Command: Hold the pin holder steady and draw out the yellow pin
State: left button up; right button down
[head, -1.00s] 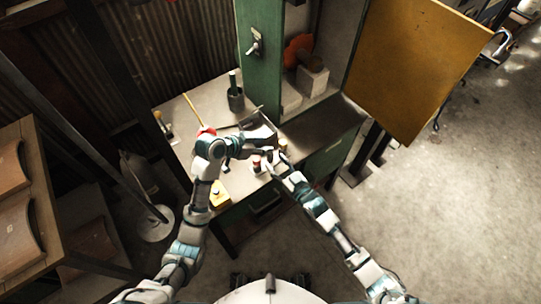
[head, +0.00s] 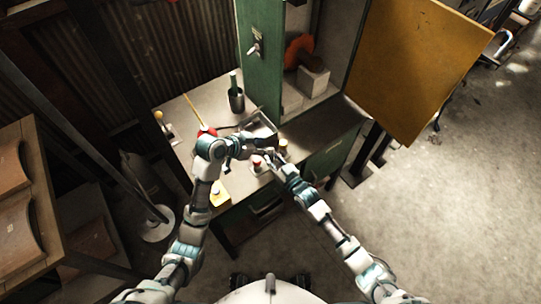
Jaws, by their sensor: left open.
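A thin yellow rod (head: 193,109), which looks like the yellow pin, slants up at the left of the bench. Its lower end meets a round red thing (head: 208,131), partly hidden behind my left wrist. I cannot tell for sure that this red thing is the pin holder. My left gripper (head: 264,149) is open over the middle of the bench, right of the red thing and apart from the rod. My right gripper (head: 274,158) is close beside it, near the bench's front edge. Its fingers are too small to read, and I see nothing clearly held.
A grey tray (head: 263,128) lies behind my grippers. A red-topped white item (head: 257,164) and a yellow box (head: 219,195) sit near the front edge. A green cabinet (head: 259,70) rises behind.

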aim_at(283, 144)
pick_arm(q)
jog(key=s+d+f+n+t+y, duration=0.1)
jog(key=s+d+n+t+y, duration=0.25)
jog(key=n+t, duration=0.2)
jog(key=shift+n+g, duration=0.25)
jog(key=shift+x, duration=5.15)
jog(key=shift+d+r, duration=0.1)
grip_shut()
jog(key=shift+r, duration=0.1)
